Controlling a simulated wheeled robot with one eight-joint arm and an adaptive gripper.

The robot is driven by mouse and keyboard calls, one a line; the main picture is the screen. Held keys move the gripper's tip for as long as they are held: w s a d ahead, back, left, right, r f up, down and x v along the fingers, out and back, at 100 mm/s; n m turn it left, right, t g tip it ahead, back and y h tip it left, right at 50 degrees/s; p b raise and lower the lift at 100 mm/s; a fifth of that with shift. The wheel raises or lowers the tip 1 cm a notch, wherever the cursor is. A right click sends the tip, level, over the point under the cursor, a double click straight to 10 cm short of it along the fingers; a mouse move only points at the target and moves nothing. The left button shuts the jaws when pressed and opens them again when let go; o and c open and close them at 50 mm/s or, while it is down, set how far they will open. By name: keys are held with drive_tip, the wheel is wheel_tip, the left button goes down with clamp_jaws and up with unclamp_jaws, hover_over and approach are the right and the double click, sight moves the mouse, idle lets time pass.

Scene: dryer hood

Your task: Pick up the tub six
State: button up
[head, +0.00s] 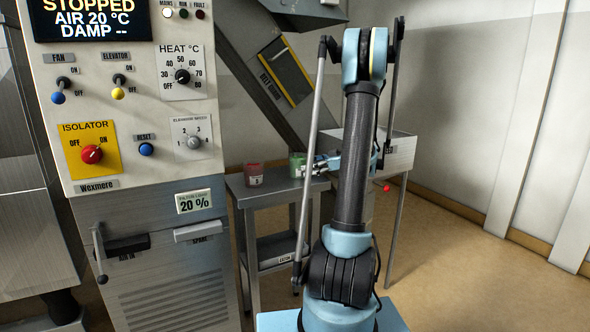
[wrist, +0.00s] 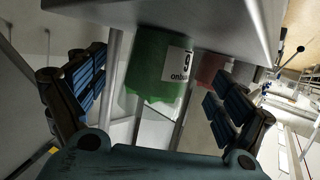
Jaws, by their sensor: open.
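A green tub (head: 297,160) stands on the grey metal table in the head view, beside my gripper (head: 312,167). The wrist view is turned over, and there the green tub (wrist: 152,70) lies ahead between the two spread fingers of my gripper (wrist: 156,82). Its white label carries a digit that looks like a 9 or an upside-down 6. My gripper is open and empty. I cannot tell how much gap is left between fingers and tub. A red tub (head: 254,175) with a small white label stands to the left on the same table; its digit is too small to read.
The table (head: 235,186) has a lower shelf (head: 285,247). The control cabinet (head: 130,90) stands close on the left. A grey chute (head: 265,80) slopes down behind. A pale bin on legs (head: 402,155) stands behind my arm. The floor at right is clear.

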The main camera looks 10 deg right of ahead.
sight(298, 168)
drive_tip(key=shift+x, duration=2.65)
drive_tip(key=shift+c, duration=0.6)
drive_tip(key=c, duration=1.3)
